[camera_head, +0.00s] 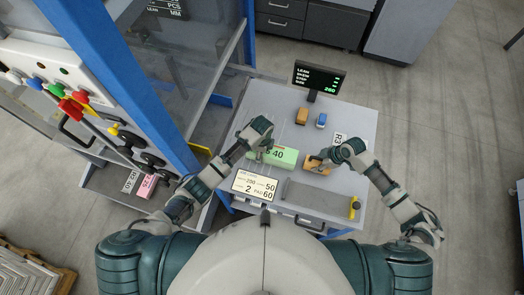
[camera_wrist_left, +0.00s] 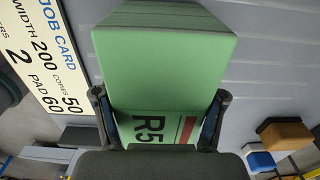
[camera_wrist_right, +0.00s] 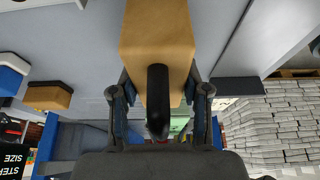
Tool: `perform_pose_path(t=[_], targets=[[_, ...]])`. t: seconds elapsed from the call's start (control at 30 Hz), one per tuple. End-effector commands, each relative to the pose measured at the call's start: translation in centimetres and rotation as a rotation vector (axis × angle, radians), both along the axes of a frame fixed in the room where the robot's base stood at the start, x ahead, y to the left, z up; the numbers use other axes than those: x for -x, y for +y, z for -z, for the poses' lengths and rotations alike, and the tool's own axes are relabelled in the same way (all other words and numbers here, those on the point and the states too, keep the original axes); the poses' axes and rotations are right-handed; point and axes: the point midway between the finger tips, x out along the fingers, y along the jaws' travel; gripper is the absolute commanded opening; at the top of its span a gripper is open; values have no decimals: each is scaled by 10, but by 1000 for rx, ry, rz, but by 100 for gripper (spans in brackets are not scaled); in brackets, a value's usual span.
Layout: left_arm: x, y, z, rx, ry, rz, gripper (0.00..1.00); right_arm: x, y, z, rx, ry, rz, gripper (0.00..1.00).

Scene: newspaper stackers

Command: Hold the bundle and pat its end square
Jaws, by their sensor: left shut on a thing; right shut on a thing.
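My right gripper (camera_head: 322,158) is shut on a tan wooden block (camera_head: 317,168) with a black handle, to the right of the bundle. In the right wrist view the handle of the block (camera_wrist_right: 160,30) is between the fingers. A bit of green shows beyond them; whether the block touches the bundle's end is hidden.
A job card (camera_head: 246,183) and a grey plate with a yellow end (camera_head: 315,197) lie at the near edge. Small orange (camera_head: 302,115) and blue (camera_head: 321,120) blocks and a display (camera_head: 319,79) stand farther back. A machine with levers (camera_head: 70,105) is at left.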

Motion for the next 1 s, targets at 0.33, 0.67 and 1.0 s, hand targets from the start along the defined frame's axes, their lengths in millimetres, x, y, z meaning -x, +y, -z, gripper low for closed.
perform_pose_path(t=[0.33, 0.67, 1.0], targets=[[3, -1, 3, 2, 7, -1, 1, -1, 0, -20, 0, -3, 0, 0], [3, 0, 3, 1, 8, -1, 1, -1, 0, -48, 1, -2, 1, 0], [3, 0, 3, 1, 8, -1, 1, 0, 0, -70, 0, -1, 0, 0]])
